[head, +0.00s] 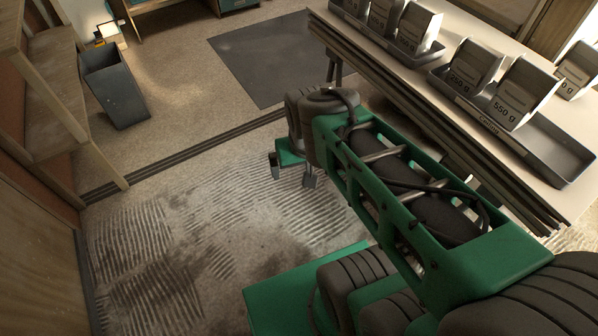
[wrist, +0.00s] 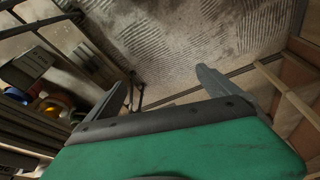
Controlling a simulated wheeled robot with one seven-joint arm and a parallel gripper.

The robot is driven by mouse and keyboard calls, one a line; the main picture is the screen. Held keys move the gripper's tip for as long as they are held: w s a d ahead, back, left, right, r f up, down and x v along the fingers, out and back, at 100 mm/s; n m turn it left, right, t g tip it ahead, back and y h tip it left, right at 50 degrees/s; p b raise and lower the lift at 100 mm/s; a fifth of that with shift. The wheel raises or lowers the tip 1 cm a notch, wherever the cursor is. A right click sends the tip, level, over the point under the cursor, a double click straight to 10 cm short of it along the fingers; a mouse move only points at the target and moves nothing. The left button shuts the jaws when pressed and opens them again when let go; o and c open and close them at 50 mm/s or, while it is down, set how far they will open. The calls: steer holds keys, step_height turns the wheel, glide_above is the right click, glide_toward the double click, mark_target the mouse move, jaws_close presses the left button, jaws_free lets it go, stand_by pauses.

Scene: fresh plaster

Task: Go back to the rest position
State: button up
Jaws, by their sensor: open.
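My gripper (head: 294,171) hangs at the end of my green arm, over the striped floor to the left of the table. In the wrist view, its two grey fingers (wrist: 166,88) stand wide apart with nothing between them. The gripper touches nothing that I can see. My arm hides part of the table's front edge in the head view.
A table (head: 385,60) on the right bears dark trays (head: 560,155) with several grey-and-white packs, one marked 550 g (head: 522,92). A grey bin (head: 114,88) stands at the upper left. A wooden shelf (head: 50,90) lines the left edge. The floor between is clear.

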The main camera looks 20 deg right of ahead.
step_height(320, 180, up, 20)
steer(key=s+a+n+p, duration=0.1)
steer(key=a+p, duration=0.1)
steer(key=p, duration=1.6)
steer(key=shift+a+r+y, duration=0.2)
steer(key=shift+a+y, duration=0.1)
steer(key=shift+a, duration=0.1)
